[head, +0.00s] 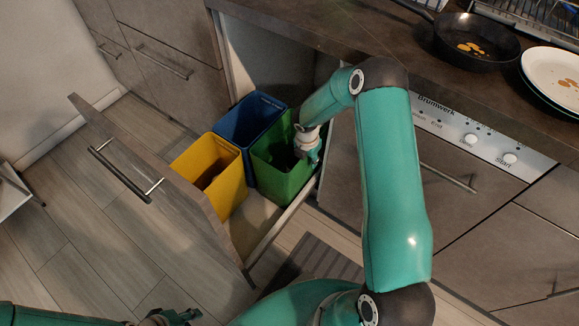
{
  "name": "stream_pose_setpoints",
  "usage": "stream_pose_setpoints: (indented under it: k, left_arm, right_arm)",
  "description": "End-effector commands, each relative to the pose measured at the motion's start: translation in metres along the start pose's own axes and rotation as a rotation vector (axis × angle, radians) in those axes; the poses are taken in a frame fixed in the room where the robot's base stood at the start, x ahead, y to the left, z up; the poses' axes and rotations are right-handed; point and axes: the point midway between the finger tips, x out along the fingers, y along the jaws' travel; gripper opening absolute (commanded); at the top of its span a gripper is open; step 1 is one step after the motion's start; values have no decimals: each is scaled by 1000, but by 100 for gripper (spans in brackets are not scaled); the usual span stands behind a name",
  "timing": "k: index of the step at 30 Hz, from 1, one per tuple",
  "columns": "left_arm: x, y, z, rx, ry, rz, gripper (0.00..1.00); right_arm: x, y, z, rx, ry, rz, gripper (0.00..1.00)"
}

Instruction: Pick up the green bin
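The green bin (272,165) stands upright in the pulled-out drawer, open at the top and dark inside. My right gripper (311,156) is at the right side of its rim, with its fingers pointing down over the opening. Its fingertips are small and dark here, and I cannot tell whether they grip the rim. My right forearm hides what lies just to the right of it. My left gripper (182,317) is low at the bottom edge, far from the bin, and its finger opening is unclear.
A yellow bin (232,184) and a blue bin (238,121) stand close beside the green one. The drawer front (160,185) with its handle juts out on the left. The countertop (330,22) overhangs behind, with a pan (451,33) and plates (538,67).

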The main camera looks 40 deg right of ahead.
Motion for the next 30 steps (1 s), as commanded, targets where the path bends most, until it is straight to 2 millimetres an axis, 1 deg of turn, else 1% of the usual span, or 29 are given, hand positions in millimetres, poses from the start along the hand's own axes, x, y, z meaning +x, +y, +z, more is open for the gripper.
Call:
stream_pose_setpoints:
  k: [1, 2, 7, 8, 30]
  left_arm:
    - [0, 0, 0, 0, 0, 0, 33]
    - [0, 0, 0, 0, 0, 0, 33]
    - [0, 0, 0, 0, 0, 0, 33]
    - [0, 0, 0, 0, 0, 0, 33]
    - [-1, 0, 0, 0, 0, 0, 33]
  right_arm:
    - [0, 0, 0, 0, 0, 0, 33]
    - [0, 0, 0, 0, 0, 0, 30]
    - [0, 0, 0, 0, 0, 0, 1]
    - [0, 0, 0, 0, 0, 0, 0]
    - [-5, 1, 1, 0, -2, 2, 0]
